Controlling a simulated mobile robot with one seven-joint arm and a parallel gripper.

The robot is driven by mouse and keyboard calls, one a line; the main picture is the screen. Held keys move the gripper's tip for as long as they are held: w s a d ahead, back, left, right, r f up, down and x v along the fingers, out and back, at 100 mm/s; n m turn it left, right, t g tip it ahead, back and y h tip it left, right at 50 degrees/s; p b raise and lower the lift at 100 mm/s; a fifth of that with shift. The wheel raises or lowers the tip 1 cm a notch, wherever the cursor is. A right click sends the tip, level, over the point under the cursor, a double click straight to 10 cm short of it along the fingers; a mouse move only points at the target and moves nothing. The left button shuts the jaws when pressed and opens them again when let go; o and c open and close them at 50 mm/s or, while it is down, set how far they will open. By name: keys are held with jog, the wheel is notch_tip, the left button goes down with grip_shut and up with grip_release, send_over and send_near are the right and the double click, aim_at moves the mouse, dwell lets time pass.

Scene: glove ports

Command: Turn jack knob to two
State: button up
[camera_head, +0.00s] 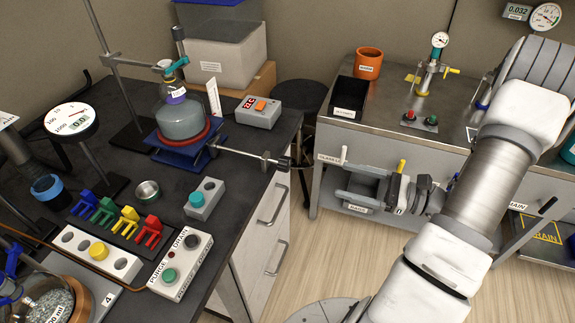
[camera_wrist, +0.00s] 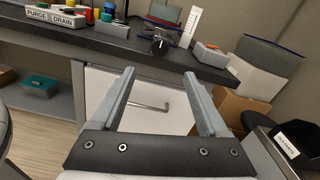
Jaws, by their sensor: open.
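The blue lab jack (camera_head: 185,148) stands on the dark bench under a round flask (camera_head: 183,118) seated in a red ring. Its rod runs right to a dark jack knob (camera_head: 277,162) near the bench's front edge. The wrist view also shows the knob (camera_wrist: 159,45), above and between the fingertips. A white upright scale card (camera_head: 213,100) stands beside the jack; its marks are too small to read. My gripper (camera_head: 342,181) is open and empty, its fingers pointing toward the bench, to the right of the knob and apart from it. The wrist view shows both fingers (camera_wrist: 160,76) spread wide.
A grey box with an orange switch (camera_head: 258,112) sits behind the knob. A small teal-button box (camera_head: 204,199) and the purge/drain box (camera_head: 180,262) lie nearer on the bench. White drawers with handles (camera_head: 272,205) are below.

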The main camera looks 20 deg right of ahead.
aim_at(290, 166)
jog(key=x, duration=1.5)
jog(key=shift+b, duration=0.4)
jog(key=shift+c, duration=0.3)
grip_shut()
